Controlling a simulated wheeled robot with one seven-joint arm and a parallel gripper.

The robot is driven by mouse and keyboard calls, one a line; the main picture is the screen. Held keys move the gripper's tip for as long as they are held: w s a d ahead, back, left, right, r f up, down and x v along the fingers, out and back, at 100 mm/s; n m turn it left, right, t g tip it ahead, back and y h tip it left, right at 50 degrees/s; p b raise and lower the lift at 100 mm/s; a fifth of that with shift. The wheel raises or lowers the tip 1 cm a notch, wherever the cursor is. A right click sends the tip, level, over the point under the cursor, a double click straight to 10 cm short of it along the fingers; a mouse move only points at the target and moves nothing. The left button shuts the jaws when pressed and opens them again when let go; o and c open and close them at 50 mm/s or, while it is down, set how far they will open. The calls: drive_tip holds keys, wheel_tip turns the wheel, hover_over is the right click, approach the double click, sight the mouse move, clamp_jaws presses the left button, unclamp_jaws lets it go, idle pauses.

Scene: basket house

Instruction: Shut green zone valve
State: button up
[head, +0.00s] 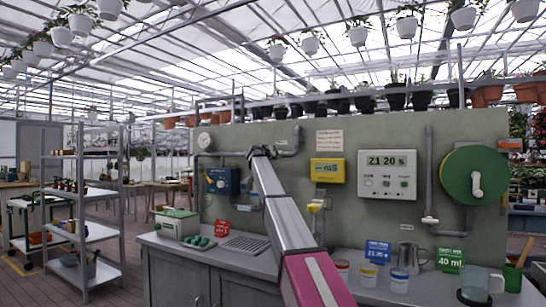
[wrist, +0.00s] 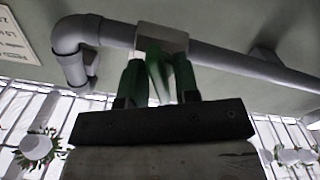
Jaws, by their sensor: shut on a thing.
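The green zone valve has a green lever (wrist: 157,78) hanging from a grey valve body (wrist: 162,40) on a grey pipe, seen close up in the wrist view. My gripper (wrist: 161,72) has its two dark green fingers on either side of the lever and is shut on it. The lever's contact faces are partly hidden by the fingers. In the head view my gripper (head: 262,152) is at the upper left of the wall panel, by the grey pipe (head: 291,146). My arm and gripper hide the valve there.
The green panel (head: 330,222) also carries a blue box (head: 221,181), a yellow box (head: 327,170), a white display reading Z1 20 s (head: 387,174) and a green hose reel (head: 475,175). A grey counter (head: 235,262) with cups and cards runs below. A shelf rack (head: 85,235) stands left.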

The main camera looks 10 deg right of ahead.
drive_tip(key=m, duration=0.5)
drive_tip(key=shift+f, duration=0.1)
idle(0.6)
drive_tip(key=o, duration=0.6)
drive_tip(key=shift+s+a, duration=0.1)
drive_tip(key=v, duration=1)
drive_tip(key=shift+s+a, duration=0.15)
drive_tip(key=shift+s, duration=0.1)
